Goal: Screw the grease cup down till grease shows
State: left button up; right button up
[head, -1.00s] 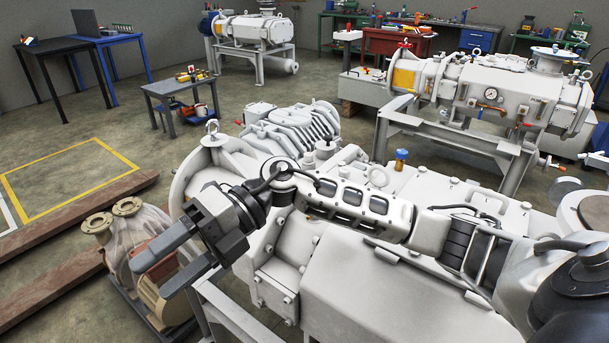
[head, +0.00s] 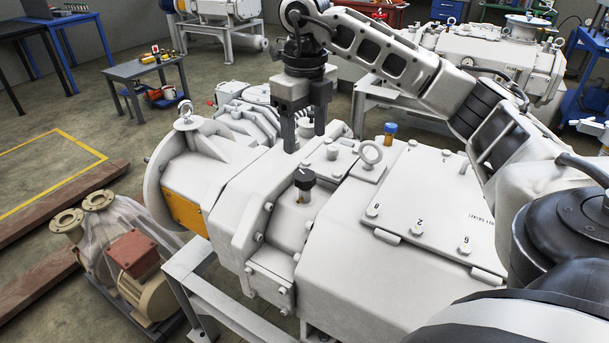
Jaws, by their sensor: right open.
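A small fitting with a black cap (head: 304,179) and a brass-coloured body stands upright on top of the large white vacuum pump (head: 345,235). A second fitting with a blue cap (head: 390,128) over a brass-coloured body stands farther back on the same pump. I cannot tell for sure which is the grease cup. No grease shows on either. My right gripper (head: 305,138) points down with its two fingers apart and nothing between them. In the picture it is just above the black cap, apart from it. My left gripper is out of view.
A lifting eye (head: 371,155) and several bolts stick up from the pump near the fittings. A beige pump with a motor (head: 130,265) stands on the floor at left. A grey table (head: 143,70) and another white pump (head: 490,60) are behind.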

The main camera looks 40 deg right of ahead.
aim_at(305, 174)
notch_tip(305, 174, down, 9)
jog(key=shift+r, duration=0.2)
jog(key=c, duration=1)
